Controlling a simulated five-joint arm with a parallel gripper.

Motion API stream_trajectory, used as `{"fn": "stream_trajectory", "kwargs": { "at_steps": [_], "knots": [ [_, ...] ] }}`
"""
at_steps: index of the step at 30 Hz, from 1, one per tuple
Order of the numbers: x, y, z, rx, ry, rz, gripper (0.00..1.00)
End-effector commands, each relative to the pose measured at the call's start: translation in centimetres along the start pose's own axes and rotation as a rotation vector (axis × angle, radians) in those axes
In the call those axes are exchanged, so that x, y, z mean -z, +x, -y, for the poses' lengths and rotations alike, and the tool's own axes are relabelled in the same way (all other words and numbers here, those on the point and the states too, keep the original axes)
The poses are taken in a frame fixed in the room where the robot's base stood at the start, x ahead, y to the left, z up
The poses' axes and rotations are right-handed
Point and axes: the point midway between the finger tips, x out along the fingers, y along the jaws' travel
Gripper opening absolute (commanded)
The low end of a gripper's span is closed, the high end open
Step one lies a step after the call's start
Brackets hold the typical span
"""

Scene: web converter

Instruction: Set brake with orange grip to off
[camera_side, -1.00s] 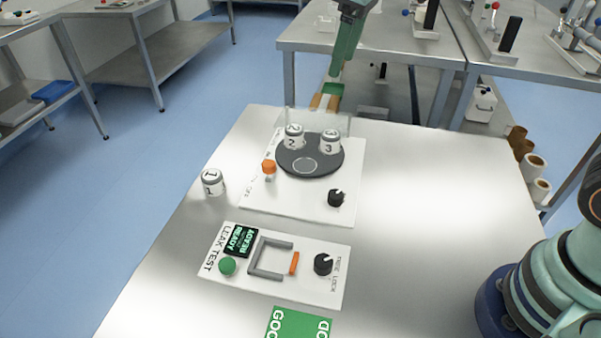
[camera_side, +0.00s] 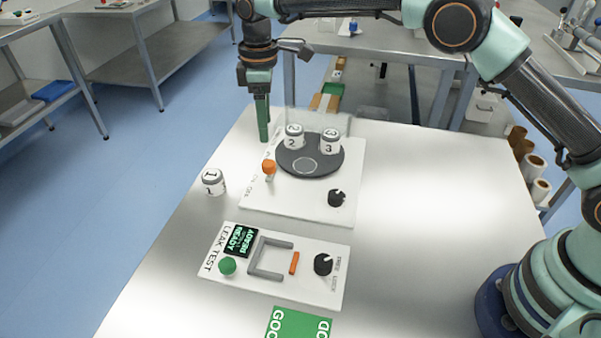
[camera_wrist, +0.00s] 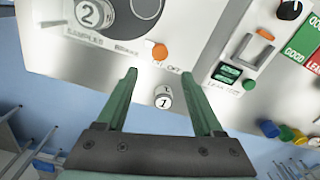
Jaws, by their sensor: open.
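The brake's orange grip (camera_side: 268,167) stands up at the left edge of the white turntable panel (camera_side: 300,206). The orange grip also shows in the wrist view (camera_wrist: 159,51), above the gap between my fingertips, with printed "OFF" lettering to its lower right. Which setting the brake is in, I cannot tell. My gripper (camera_side: 263,140) points down just behind the grip, above the panel's back left edge. In the wrist view my gripper (camera_wrist: 160,75) has its two green fingers wide apart with nothing between the tips.
Jars 2 (camera_side: 293,138) and 3 (camera_side: 330,142) stand on the dark turntable (camera_side: 305,165), close to my gripper. Jar 1 (camera_side: 213,182) stands left of the panel. A black knob (camera_side: 336,197) is front right. A leak test panel (camera_side: 311,288) lies in front.

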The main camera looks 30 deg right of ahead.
Motion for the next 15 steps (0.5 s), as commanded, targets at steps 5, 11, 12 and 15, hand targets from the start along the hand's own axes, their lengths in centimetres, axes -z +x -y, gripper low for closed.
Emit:
{"fn": "stream_trajectory", "kwargs": {
  "at_steps": [5,11,12,15],
  "knots": [
    [-0.1,3.5,0.1,0.003,0.002,0.004,0.69],
    [-0.1,7.2,0.0,0.002,0.002,0.003,0.69],
    [-0.1,7.8,0.0,0.002,0.002,0.003,0.69],
    [-0.1,9.0,0.0,0.002,0.003,0.002,0.69]
  ]
}}
